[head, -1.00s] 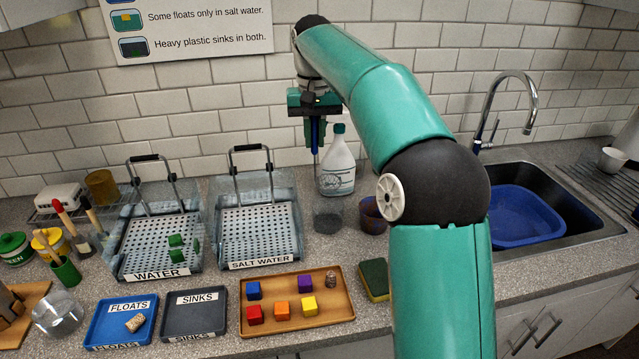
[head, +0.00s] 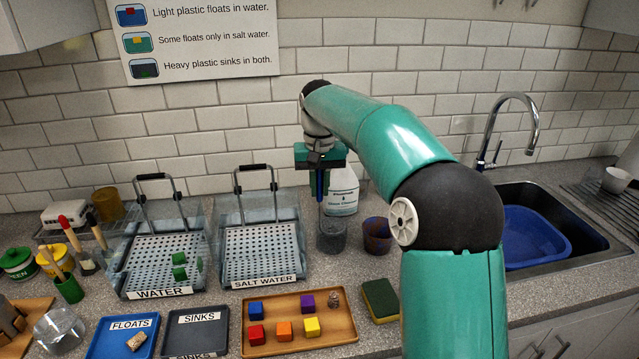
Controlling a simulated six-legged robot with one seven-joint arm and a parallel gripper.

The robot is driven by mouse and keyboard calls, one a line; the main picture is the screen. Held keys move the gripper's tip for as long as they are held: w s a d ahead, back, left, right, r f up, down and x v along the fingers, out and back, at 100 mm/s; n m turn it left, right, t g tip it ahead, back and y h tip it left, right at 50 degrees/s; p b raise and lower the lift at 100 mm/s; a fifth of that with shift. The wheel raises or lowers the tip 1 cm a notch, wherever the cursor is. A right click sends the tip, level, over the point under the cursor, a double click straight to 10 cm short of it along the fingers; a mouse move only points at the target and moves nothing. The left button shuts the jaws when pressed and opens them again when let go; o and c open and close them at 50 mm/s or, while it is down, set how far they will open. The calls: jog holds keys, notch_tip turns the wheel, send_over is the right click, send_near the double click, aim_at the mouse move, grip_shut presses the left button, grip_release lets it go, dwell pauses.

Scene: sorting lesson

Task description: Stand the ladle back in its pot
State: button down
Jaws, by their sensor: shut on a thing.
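My gripper (head: 319,183), at the end of my green arm, points down and is shut on the ladle (head: 320,203) by its blue handle. The ladle hangs upright, with its thin shaft reaching down to the mouth of a grey see-through pot (head: 332,238). I cannot tell whether the ladle's lower end is inside the pot's rim or just behind or above it. The ladle's bowl is not clearly visible.
A white spray bottle (head: 342,192) stands close behind the gripper. A brown-purple cup (head: 377,237) stands right of the pot. The salt water tank (head: 260,255) is to the left. A wooden tray (head: 350,335) of coloured cubes and a sponge (head: 380,300) lie in front.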

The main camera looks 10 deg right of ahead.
jog(key=shift+f, duration=0.3)
jog(key=c, duration=1.4)
grip_release()
jog(key=shift+r, duration=0.1)
notch_tip(320, 180, up, 13)
jog(key=shift+f, duration=0.1)
